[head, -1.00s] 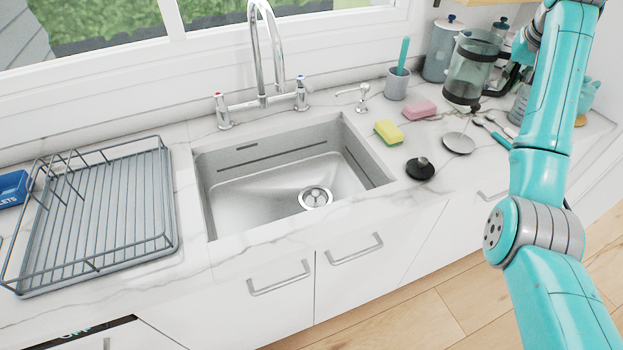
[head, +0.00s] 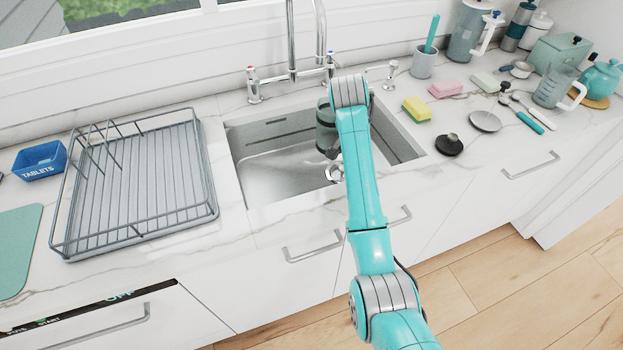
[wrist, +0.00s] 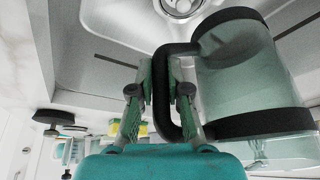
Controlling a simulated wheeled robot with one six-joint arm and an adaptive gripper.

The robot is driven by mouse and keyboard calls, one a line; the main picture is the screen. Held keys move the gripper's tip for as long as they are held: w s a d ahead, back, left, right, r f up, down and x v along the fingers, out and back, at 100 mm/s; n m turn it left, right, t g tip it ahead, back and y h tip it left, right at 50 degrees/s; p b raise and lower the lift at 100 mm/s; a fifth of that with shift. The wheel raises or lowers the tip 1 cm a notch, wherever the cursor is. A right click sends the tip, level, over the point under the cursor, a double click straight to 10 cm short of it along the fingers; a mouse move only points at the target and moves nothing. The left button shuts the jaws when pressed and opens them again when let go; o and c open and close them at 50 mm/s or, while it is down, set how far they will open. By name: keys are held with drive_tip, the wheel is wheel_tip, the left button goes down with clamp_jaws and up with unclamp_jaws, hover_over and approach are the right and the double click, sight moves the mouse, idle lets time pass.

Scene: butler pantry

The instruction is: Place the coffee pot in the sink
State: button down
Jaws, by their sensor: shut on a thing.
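The coffee pot is a clear greenish glass body with black bands and a black handle. In the head view the coffee pot (head: 325,124) shows over the sink basin, partly hidden by my arm. In the wrist view the coffee pot (wrist: 245,85) fills the right side, with the drain (wrist: 184,6) beyond it. My gripper (wrist: 164,78) is shut on the pot's handle; in the head view my arm hides it. The steel sink (head: 270,178) is a rectangular basin set in the counter. I cannot tell whether the pot touches its floor.
The faucet (head: 291,45) stands behind the sink. A wire dish rack (head: 135,190) is left of it. A yellow sponge (head: 417,109), a pink sponge (head: 446,89) and a black lid-like disc (head: 449,145) lie to the right. Jars and a teapot (head: 602,75) stand farther right.

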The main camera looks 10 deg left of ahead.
drive_tip(key=shift+s+a+f, duration=0.4)
drive_tip(key=shift+a+f, duration=0.15)
drive_tip(key=shift+f, duration=1.4)
drive_tip(key=shift+s+a+f, duration=0.45)
drive_tip(key=shift+a+f, duration=0.1)
drive_tip(key=shift+f, duration=1.4)
drive_tip(key=shift+s+a+f, duration=0.4)
drive_tip(key=shift+a+f, duration=0.15)
drive_tip(key=shift+f, duration=1.4)
drive_tip(key=c, duration=1.1)
unclamp_jaws()
drive_tip(key=shift+f, duration=0.1)
drive_tip(key=shift+c, duration=0.2)
drive_tip(key=v, duration=1.2)
drive_tip(key=shift+w, duration=0.1)
